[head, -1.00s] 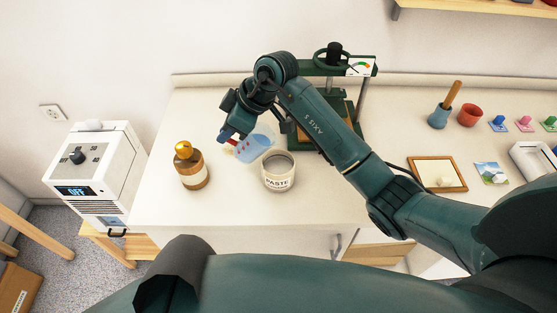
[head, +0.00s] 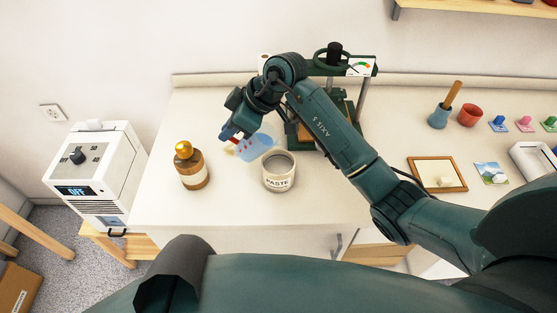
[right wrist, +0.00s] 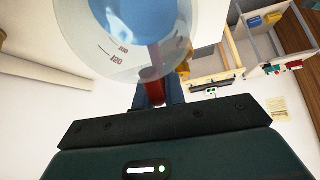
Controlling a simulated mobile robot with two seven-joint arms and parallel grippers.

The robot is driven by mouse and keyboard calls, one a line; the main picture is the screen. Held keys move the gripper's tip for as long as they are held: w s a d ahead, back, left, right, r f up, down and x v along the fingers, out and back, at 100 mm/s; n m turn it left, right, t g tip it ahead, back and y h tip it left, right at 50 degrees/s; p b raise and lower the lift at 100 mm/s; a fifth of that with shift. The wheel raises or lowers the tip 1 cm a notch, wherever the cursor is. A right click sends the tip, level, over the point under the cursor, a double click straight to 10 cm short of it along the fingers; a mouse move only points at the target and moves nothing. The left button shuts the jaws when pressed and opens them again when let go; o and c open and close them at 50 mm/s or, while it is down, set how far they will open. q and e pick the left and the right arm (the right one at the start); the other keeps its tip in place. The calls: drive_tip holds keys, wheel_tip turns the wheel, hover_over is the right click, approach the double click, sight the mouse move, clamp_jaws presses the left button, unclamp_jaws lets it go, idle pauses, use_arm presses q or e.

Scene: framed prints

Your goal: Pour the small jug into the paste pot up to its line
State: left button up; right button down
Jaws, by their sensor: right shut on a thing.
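The small jug (head: 256,145) is translucent blue with a red handle. My right gripper (head: 230,134) is shut on its handle and holds it beside the paste pot, tilted toward the pot. In the right wrist view the jug (right wrist: 125,50) shows its graduation marks and blue liquid inside; the gripper (right wrist: 158,92) is on the red handle. The paste pot (head: 279,178), white with a PASTE label, stands upright on the counter, with a grey interior. Its fill line cannot be made out. My left gripper is not in view.
An amber bottle with a gold top (head: 190,166) stands left of the pot. A green press (head: 335,105) stands behind it. The front counter is clear.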

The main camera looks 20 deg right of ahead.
drive_tip(key=shift+s+d+r+t+y, duration=0.2)
drive_tip(key=shift+d+r+t+y, duration=0.15)
drive_tip(key=shift+r+y, duration=0.45)
idle(1.4)
drive_tip(key=shift+s+d+t+y, duration=0.2)
drive_tip(key=shift+d+t+y, duration=0.25)
drive_tip(key=shift+y, duration=0.3)
drive_tip(key=shift+s+d+t+y, duration=0.2)
drive_tip(key=shift+d+t+y, duration=0.15)
drive_tip(key=shift+y, duration=0.4)
idle(2.6)
drive_tip(key=shift+s+d+r+y, duration=0.15)
drive_tip(key=shift+d+r+y, duration=0.25)
drive_tip(key=shift+y, duration=0.2)
idle(1.1)
